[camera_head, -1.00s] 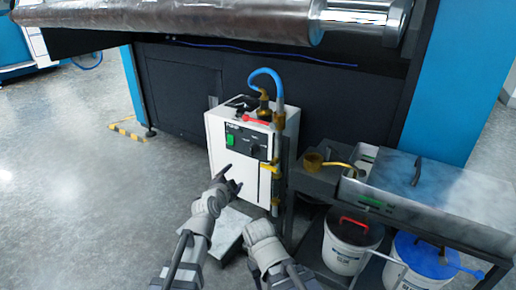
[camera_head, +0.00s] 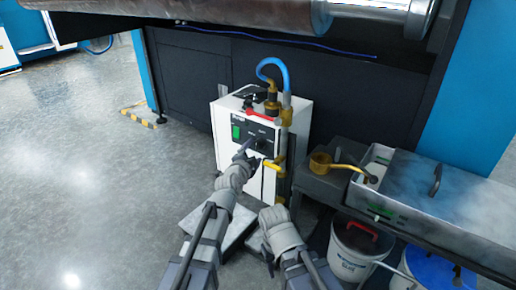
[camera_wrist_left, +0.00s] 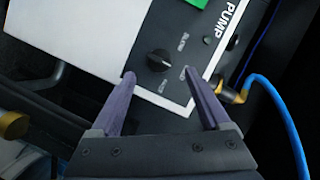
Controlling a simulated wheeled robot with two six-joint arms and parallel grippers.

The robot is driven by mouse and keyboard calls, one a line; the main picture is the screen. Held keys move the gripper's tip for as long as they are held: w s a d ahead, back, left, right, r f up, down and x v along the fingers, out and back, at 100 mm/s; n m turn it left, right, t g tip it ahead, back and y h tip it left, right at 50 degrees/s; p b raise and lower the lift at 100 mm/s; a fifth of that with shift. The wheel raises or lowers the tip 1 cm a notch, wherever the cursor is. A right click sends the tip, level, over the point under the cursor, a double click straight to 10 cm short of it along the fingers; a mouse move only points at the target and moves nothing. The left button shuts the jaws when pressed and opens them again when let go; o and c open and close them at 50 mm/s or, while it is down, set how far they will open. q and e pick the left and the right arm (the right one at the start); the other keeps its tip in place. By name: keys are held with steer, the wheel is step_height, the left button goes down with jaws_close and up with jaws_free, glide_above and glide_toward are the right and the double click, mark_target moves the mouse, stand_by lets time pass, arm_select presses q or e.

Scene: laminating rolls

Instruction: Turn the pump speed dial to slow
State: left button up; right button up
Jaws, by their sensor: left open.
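The white pump box (camera_head: 228,165) stands on the floor below the big machine, with a dark control panel on its front. In the head view the left gripper (camera_head: 251,152) is before the panel. My right arm is low to the right; its fingers are not clear.
A green switch (camera_head: 236,131) sits left of the dial. A blue hose (camera_head: 272,62) and brass fittings rise on the box's right side, with a yellow valve handle (camera_head: 279,164). A dark bench with a metal tray (camera_head: 425,205) and buckets stands to the right.

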mark_target(258, 146)
arm_select(q)
steer(key=b+x, duration=0.1)
steer(key=x, duration=0.4)
steer(key=shift+w+f, duration=0.1)
steer(key=shift+w, duration=0.15)
steer(key=shift+c, duration=0.2)
jaws_close()
